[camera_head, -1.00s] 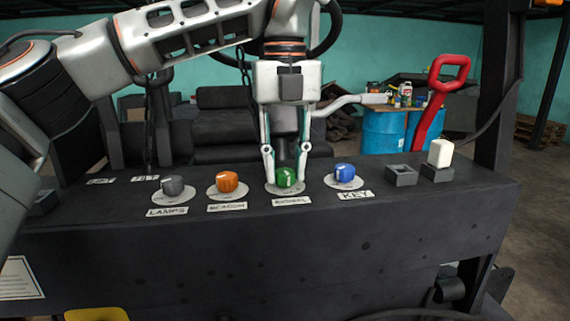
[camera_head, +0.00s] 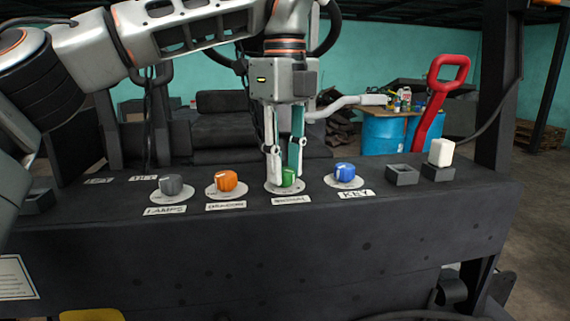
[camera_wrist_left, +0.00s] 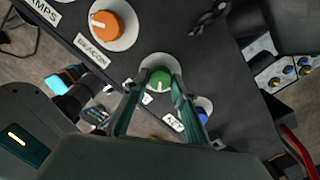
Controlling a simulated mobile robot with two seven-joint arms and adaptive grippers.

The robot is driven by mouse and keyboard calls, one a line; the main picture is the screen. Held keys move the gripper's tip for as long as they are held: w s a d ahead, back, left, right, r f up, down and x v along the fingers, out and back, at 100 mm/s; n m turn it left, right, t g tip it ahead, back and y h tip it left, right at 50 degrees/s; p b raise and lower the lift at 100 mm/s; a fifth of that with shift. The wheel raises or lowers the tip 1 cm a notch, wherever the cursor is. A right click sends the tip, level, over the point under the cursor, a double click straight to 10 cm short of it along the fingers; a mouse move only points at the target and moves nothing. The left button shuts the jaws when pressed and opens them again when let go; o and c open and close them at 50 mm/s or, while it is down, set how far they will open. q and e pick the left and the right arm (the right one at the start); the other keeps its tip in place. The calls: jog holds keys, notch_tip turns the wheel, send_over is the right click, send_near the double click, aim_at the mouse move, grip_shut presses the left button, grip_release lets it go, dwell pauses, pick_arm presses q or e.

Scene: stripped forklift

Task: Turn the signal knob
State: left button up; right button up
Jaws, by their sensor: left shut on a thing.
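The green signal knob (camera_head: 289,176) sits on a pale round plate on the dark panel, third in a row of knobs, with a label in front of it. My left gripper (camera_head: 283,172) points straight down with one finger on each side of the knob, shut on it. The fingers partly cover the knob in the head view. In the left wrist view, the green knob (camera_wrist_left: 159,80) shows between the fingertips (camera_wrist_left: 155,88), with a pale pointer mark on its top. My right gripper does not show.
The grey lamps knob (camera_head: 171,185) and orange beacon knob (camera_head: 226,181) are to the left. The blue key knob (camera_head: 345,172) is close on the right. Beyond it are a square socket (camera_head: 402,175) and a white rocker (camera_head: 441,152). A red handle (camera_head: 440,95) rises behind the panel.

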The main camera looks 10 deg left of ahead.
aim_at(285, 170)
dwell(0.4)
pick_arm(q)
jog(key=o, duration=1.1)
notch_tip(285, 170, up, 12)
